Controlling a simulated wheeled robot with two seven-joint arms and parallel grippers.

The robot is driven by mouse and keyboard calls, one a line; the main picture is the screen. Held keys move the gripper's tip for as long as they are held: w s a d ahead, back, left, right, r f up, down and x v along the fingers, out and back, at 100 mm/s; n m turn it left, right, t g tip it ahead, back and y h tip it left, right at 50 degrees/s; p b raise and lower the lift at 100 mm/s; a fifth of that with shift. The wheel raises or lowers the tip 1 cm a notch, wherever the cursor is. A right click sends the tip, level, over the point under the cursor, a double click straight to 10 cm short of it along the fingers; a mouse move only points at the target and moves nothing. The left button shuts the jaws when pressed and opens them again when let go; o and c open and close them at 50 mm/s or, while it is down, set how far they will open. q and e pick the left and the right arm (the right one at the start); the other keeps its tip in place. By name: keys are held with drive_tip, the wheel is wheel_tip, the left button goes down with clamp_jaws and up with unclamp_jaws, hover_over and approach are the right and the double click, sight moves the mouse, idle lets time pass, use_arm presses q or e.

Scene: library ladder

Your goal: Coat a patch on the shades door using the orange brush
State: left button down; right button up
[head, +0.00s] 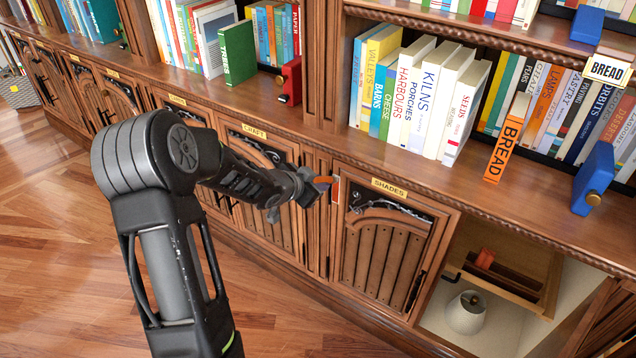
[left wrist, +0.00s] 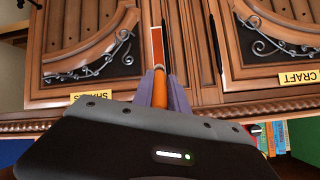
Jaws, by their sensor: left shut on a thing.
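The shades door (head: 385,250) is shut, a carved wooden panel under a brass SHADES label (head: 389,188). On its left upright is a small reddish-orange patch with a pale border (head: 335,190); it also shows in the left wrist view (left wrist: 157,48). My left gripper (head: 312,188) is shut on the orange brush (left wrist: 160,90), whose handle sits between the fingers and points at the patch. The brush's far end is close to the patch; I cannot tell whether it touches. My right gripper is not in view.
The craft door (head: 258,195) is shut to the left. Right of the shades door is an open cupboard with a white lampshade (head: 466,312) and a wooden drawer (head: 505,275). A ledge with books (head: 430,95) and an orange BREAD book (head: 506,140) runs above.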

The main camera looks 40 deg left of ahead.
use_arm(q)
drive_tip(key=shift+w, duration=0.1)
idle(0.3)
drive_tip(key=shift+f+b, duration=1.65)
drive_tip(key=shift+f, duration=0.45)
drive_tip(key=shift+f, duration=0.15)
wheel_tip(320, 180, down, 4)
drive_tip(key=b, duration=0.3)
drive_tip(key=shift+b, duration=0.3)
